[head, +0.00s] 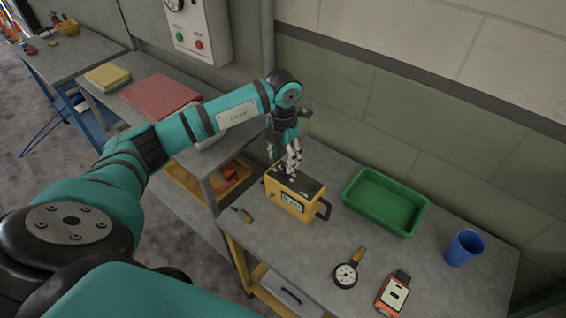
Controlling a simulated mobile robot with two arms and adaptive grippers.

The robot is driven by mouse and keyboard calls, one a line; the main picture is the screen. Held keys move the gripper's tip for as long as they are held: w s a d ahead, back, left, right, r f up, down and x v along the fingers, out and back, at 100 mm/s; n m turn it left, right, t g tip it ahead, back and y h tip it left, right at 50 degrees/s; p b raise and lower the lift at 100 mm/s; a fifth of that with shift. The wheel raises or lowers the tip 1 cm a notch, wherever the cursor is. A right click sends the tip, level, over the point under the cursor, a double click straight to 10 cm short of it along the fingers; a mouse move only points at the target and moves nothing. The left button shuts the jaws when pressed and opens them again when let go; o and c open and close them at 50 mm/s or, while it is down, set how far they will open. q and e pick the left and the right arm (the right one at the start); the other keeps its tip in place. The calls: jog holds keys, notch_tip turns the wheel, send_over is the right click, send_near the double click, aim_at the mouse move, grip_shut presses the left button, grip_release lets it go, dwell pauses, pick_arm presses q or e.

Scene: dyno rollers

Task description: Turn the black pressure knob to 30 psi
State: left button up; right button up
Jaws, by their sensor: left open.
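A yellow device (287,204) with a black top, a small front display and a dark side handle stands on the grey workbench. My left gripper (291,166) is open and points down just above the device's black top. Small dark parts show on that top, but the fingers cover some of it. I cannot make out the black pressure knob for certain, nor whether the fingers touch anything. The display's reading is too small to read. My right gripper is not in view.
A screwdriver (241,215) lies left of the device. A wall panel (199,32) with a dial and buttons is behind.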

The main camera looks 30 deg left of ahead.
aim_at(283, 170)
pick_arm(q)
jog(key=shift+f+p, duration=0.5)
jog(key=shift+f, duration=1.8)
jog(key=shift+c, duration=0.2)
grip_shut()
